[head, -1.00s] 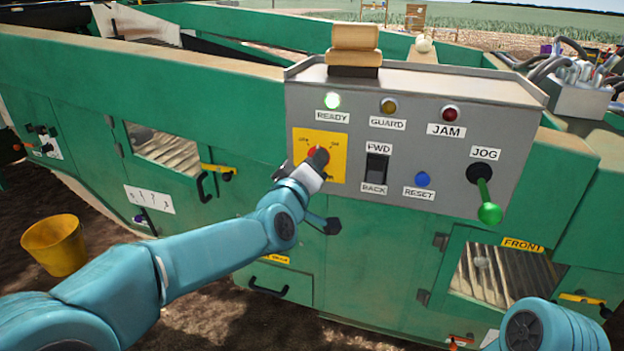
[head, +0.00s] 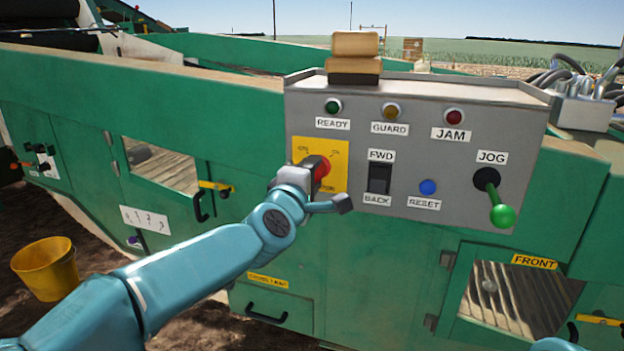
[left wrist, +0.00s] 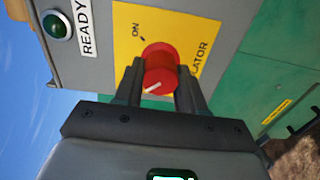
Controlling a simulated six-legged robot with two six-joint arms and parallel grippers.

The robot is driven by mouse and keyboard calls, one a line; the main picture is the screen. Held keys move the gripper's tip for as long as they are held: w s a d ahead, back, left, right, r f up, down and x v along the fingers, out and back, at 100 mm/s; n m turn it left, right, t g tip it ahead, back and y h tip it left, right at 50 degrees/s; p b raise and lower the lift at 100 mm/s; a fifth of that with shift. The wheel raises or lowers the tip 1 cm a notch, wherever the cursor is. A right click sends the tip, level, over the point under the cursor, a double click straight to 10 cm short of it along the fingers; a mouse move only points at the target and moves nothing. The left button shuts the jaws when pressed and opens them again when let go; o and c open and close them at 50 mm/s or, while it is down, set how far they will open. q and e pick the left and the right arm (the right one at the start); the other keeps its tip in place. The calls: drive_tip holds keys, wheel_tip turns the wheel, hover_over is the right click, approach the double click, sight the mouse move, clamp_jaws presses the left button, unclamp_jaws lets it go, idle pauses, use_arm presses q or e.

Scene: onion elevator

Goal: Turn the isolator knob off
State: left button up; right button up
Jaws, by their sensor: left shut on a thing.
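The red isolator knob (head: 319,168) sits on a yellow plate (head: 336,181) on the grey control panel. In the left wrist view the knob (left wrist: 160,72) has a white pointer mark, turned away from the ON label. My left gripper (left wrist: 158,90) is shut on the knob, one finger on each side. In the head view the gripper (head: 308,178) hides part of the knob. The READY lamp (head: 333,105) is dark green and looks unlit. My right gripper is not in view.
To the right on the panel are the FWD/BACK rocker (head: 379,178), the blue RESET button (head: 428,187) and the green-ended JOG lever (head: 501,213). The GUARD lamp (head: 390,111) and JAM lamp (head: 454,117) are above. A yellow bucket (head: 47,268) stands on the ground at left.

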use_arm(q)
drive_tip(key=shift+a+r+n, duration=0.25)
drive_tip(key=shift+a+n, duration=0.05)
drive_tip(key=shift+a, duration=0.05)
drive_tip(key=o, duration=1)
drive_tip(key=shift+w, duration=0.1)
drive_tip(key=shift+o, duration=0.2)
drive_tip(key=shift+d+f, duration=0.15)
drive_tip(key=v, duration=1.6)
drive_tip(key=shift+s, duration=0.25)
